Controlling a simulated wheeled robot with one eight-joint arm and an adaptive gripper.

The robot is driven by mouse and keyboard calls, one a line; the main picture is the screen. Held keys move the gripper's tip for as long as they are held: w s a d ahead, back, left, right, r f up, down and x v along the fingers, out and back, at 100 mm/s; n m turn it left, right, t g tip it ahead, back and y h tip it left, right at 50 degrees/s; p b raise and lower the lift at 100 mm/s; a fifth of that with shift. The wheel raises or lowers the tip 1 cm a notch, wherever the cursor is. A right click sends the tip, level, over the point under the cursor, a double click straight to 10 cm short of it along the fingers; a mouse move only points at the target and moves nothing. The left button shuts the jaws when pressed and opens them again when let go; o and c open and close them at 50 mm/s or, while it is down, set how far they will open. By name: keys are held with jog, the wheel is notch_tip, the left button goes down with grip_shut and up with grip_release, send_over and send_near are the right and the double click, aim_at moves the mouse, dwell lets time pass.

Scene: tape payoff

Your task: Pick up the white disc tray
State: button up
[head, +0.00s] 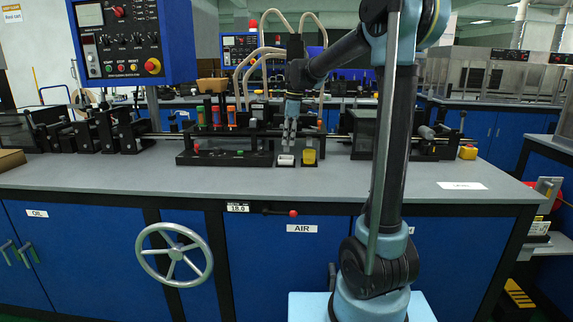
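A small white tray (285,160), which looks like the white disc tray, sits at the front edge of a black fixture (225,159) on the grey bench. My gripper (289,142) points down just above and behind the white tray in the picture. Its fingers look close together, but they are too small to tell whether they are open or shut. I cannot tell whether the fingertips touch the tray. Nothing is clearly seen held between them.
A yellow tray (310,157) sits close to the right of the white one. Orange and green upright parts (216,115) stand behind to the left. Black machine blocks (100,130) line the left. A white label (462,186) lies on the clear bench top at right.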

jog(key=shift+a+f, duration=0.25)
jog(key=shift+f, duration=1.2)
jog(key=shift+a+f, duration=0.2)
jog(key=shift+f, duration=1.25)
grip_shut()
jog(key=shift+r, duration=0.1)
